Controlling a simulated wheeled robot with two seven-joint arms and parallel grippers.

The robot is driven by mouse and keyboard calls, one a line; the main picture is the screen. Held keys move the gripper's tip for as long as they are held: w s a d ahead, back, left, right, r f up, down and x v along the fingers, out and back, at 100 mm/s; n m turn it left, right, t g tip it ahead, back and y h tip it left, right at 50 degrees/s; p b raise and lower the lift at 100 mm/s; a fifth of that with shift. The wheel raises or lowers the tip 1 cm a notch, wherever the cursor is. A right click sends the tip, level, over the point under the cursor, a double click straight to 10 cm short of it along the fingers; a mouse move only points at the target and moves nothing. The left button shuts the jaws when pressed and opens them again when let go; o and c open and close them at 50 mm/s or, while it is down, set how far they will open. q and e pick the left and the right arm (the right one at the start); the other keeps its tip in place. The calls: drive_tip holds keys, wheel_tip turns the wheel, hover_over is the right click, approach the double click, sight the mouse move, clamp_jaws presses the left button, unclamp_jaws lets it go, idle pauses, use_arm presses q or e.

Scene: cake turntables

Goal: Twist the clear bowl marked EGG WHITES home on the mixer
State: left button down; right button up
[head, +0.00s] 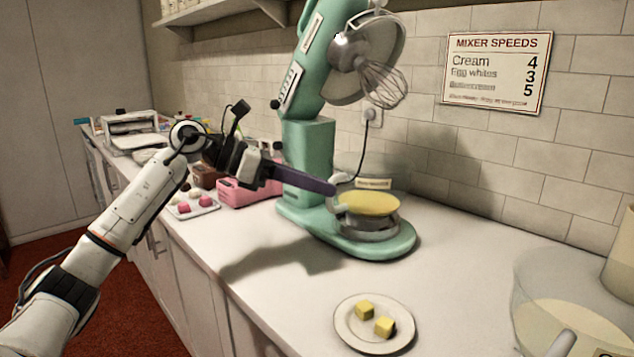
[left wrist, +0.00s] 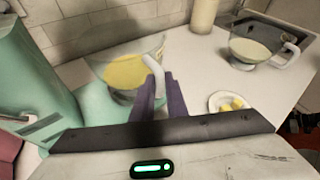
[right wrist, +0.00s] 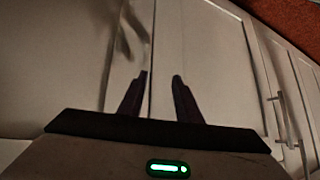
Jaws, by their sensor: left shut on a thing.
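The mint-green mixer (head: 308,150) stands on the counter with its head tilted up and a wire whisk (head: 382,86) hanging from it. A clear bowl with yellow contents (head: 368,204) sits upright on the mixer's base; its small label (head: 373,183) is too small to read. The bowl (left wrist: 120,72) also shows in the left wrist view. My left gripper (head: 334,189) is shut on the bowl's pale handle (left wrist: 153,74), one finger on each side. My right gripper (right wrist: 161,75) is open and empty, in front of cabinet doors.
A plate with yellow cubes (head: 345,330) lies in front of the mixer. Another clear bowl (head: 530,290) with cream contents stands at the right. A pink basket (head: 232,193) and a tray of sweets (head: 207,205) stand left of the mixer. A speeds sign (head: 497,72) hangs on the wall.

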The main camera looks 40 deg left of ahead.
use_arm(q)
drive_tip(key=shift+w+a+m+g+h+p, duration=0.15)
drive_tip(key=shift+a+m+g+h+p, duration=0.35)
drive_tip(key=shift+p, duration=0.55)
drive_tip(key=shift+a, duration=0.1)
drive_tip(key=shift+r, duration=0.1)
drive_tip(key=shift+w+a+m+g+h+p, duration=0.15)
drive_tip(key=shift+a+m+g+h+p, duration=0.4)
drive_tip(key=shift+p, duration=1.2)
drive_tip(key=shift+a, duration=0.15)
drive_tip(key=c, duration=1.7)
unclamp_jaws()
drive_tip(key=shift+w+f, duration=0.1)
drive_tip(key=shift+f, duration=0.1)
drive_tip(key=shift+o, duration=0.2)
drive_tip(key=shift+r, duration=0.1)
